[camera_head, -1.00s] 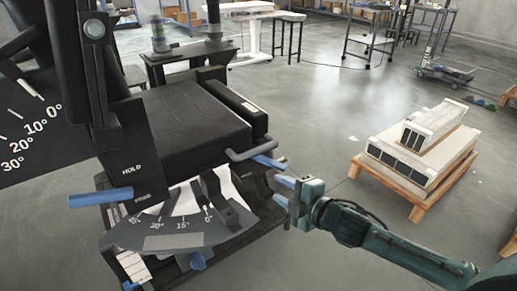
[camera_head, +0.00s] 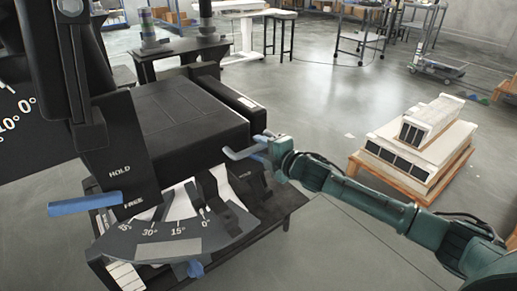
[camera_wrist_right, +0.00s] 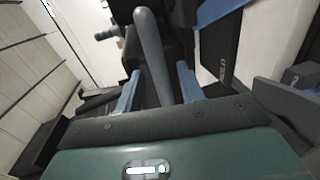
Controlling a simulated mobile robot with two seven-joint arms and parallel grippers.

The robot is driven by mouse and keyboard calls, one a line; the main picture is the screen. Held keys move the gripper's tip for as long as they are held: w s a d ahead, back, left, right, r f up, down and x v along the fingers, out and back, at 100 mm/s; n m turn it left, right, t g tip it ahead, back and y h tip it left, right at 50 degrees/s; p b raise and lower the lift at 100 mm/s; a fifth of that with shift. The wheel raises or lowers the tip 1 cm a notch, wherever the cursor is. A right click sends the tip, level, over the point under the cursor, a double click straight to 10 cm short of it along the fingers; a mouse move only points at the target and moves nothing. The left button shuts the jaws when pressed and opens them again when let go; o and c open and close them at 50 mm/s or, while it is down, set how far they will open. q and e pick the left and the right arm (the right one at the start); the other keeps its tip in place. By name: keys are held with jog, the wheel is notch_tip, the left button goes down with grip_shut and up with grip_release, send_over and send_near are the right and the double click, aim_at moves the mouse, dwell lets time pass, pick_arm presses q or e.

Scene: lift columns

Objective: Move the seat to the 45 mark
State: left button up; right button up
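The black padded seat (camera_head: 185,120) lies flat at the left of the head view. Below its front edge is a dark arc scale (camera_head: 160,245) marked 0°, 15°, 30° and 45°. A dark bracket (camera_head: 228,200) under the seat sits near the 0° end. A grey bar handle (camera_head: 240,154) sticks out from the seat's near right corner. My right gripper (camera_head: 263,152) is at this handle; in the right wrist view, its blue fingers (camera_wrist_right: 158,90) are apart with the grey bar (camera_wrist_right: 152,50) between them and gaps on both sides. My left gripper is out of view.
A plate marked HOLD and FREE (camera_head: 122,170) carries a blue lever (camera_head: 85,203) at FREE. A blue knob (camera_head: 195,268) sits below the scale. A wooden pallet with pale boxes (camera_head: 415,150) stands at right. The floor between is clear.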

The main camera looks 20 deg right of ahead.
jog(key=shift+x, duration=1.05)
grip_shut()
